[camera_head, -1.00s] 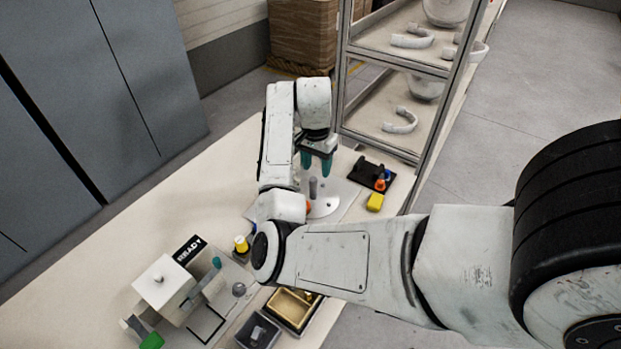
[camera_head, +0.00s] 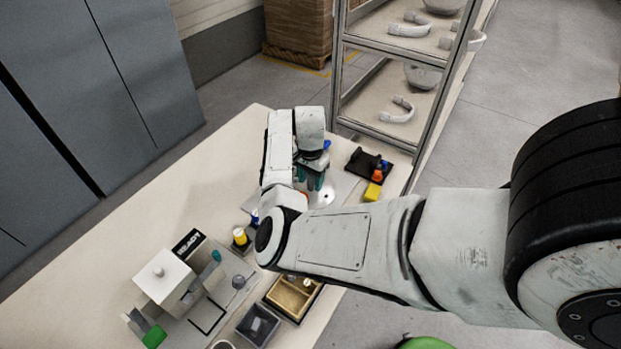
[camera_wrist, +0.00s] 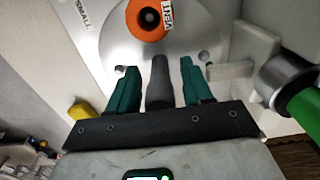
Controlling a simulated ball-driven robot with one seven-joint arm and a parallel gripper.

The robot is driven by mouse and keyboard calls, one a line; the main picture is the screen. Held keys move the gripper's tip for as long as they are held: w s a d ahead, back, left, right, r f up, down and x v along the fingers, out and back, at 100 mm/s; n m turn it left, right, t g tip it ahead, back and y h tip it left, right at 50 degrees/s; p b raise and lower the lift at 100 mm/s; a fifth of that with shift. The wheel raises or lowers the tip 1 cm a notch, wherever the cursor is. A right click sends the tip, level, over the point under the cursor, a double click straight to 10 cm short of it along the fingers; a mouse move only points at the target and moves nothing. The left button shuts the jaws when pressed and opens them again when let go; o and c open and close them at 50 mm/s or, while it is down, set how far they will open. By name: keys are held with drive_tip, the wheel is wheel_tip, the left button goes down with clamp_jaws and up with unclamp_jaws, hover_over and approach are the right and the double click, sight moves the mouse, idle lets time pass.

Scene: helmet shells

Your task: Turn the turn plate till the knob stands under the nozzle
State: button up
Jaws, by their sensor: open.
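The turn plate is a shiny pale disc (camera_head: 327,194), partly hidden by my arm in the head view. In the wrist view the turn plate (camera_wrist: 193,42) carries an orange ring (camera_wrist: 133,17) with a label. The knob (camera_wrist: 158,88) is a grey upright post, standing between my two teal fingers with a gap on each side. My gripper (camera_head: 312,186) is low over the plate, and in the wrist view my gripper (camera_wrist: 158,66) is open around the knob. I cannot clearly pick out the nozzle.
In the wrist view a pale bracket (camera_wrist: 250,50) and a green cylinder (camera_wrist: 304,106) stand close to the right finger. A yellow block (camera_head: 372,192) and a black holder (camera_head: 366,163) lie right of the plate. A shelf rack (camera_head: 338,75) stands behind.

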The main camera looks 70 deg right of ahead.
drive_tip(key=shift+f, duration=0.1)
drive_tip(key=shift+c, duration=0.3)
clamp_jaws()
idle(0.4)
